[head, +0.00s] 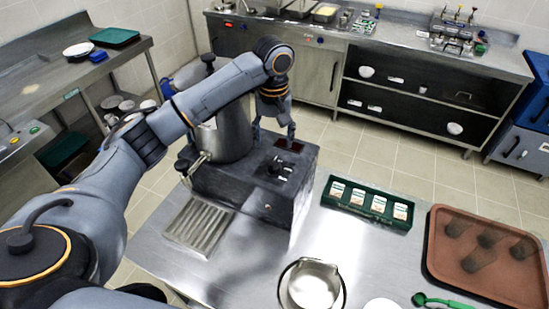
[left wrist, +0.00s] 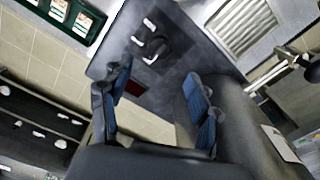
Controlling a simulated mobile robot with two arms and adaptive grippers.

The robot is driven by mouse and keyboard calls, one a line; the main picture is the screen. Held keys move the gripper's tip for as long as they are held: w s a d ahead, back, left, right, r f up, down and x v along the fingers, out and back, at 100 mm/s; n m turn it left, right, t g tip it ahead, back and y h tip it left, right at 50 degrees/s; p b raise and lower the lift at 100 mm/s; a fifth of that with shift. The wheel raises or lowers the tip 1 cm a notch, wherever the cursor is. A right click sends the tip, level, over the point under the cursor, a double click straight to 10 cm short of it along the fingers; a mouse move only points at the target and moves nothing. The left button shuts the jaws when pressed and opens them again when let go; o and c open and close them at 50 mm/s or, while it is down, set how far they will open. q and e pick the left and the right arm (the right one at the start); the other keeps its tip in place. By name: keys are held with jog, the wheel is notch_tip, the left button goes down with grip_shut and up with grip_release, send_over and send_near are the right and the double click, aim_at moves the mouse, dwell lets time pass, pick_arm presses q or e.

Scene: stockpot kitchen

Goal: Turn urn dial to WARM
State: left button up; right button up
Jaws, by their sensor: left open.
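The urn (head: 222,132) is a grey metal tank on a dark base box (head: 232,187), standing on the steel counter. Its black dial (head: 272,170) is on the top of the base, with small white marks near it. The dial (left wrist: 157,46) also shows in the left wrist view, beyond my fingertips. Which mark the dial points to is too small to tell. My left gripper (head: 274,131) is open and empty, pointing down beside the tank, behind the dial. Its two blue-padded fingers (left wrist: 157,77) are apart from the dial. My right gripper is not in view.
A tap (head: 190,165) sticks out on the tank's left, near a ribbed drip tray (head: 199,225). A green box of cards (head: 366,203), a brown tray with cups (head: 490,275) and a steel pot (head: 311,286) stand to the right. Counter between them is clear.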

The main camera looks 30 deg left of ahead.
aim_at(274, 161)
pick_arm(q)
notch_tip(274, 161, down, 4)
jog(key=shift+a+r+p, duration=0.1)
jog(key=shift+p, duration=0.4)
notch_tip(274, 161, down, 4)
jog(key=shift+w+f+p, duration=0.1)
jog(key=shift+w+p, duration=0.05)
jog(key=shift+p, duration=0.4)
jog(key=shift+f, duration=0.65)
jog(key=shift+c, duration=0.9)
jog(key=c, duration=1)
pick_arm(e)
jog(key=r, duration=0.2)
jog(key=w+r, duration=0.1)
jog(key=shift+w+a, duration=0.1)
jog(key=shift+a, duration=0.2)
